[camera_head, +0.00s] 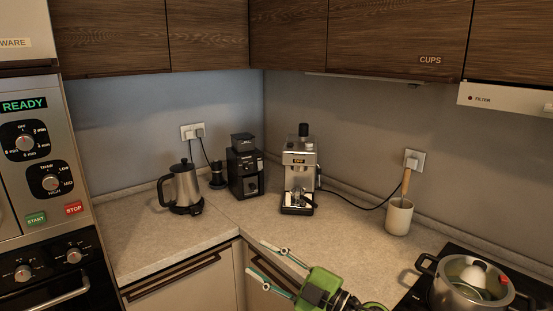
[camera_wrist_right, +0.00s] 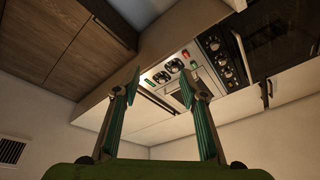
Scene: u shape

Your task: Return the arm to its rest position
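My right gripper (camera_head: 269,262) is at the bottom middle of the head view, green with two thin fingers pointing left. It is in front of the counter edge, and its fingers are spread apart with nothing between them. The wrist view also shows the open right gripper (camera_wrist_right: 162,90), with its two green ribbed fingers apart and empty. Beyond them the wrist view shows cabinets and the appliance panel (camera_wrist_right: 208,50). My left gripper is in neither view.
The counter (camera_head: 246,222) holds a kettle (camera_head: 183,187), a black grinder (camera_head: 245,172), an espresso machine (camera_head: 299,172) and a cream utensil holder (camera_head: 399,217). A pot (camera_head: 464,287) sits on the hob at right. The oven column (camera_head: 38,160) stands at left. The counter's front middle is clear.

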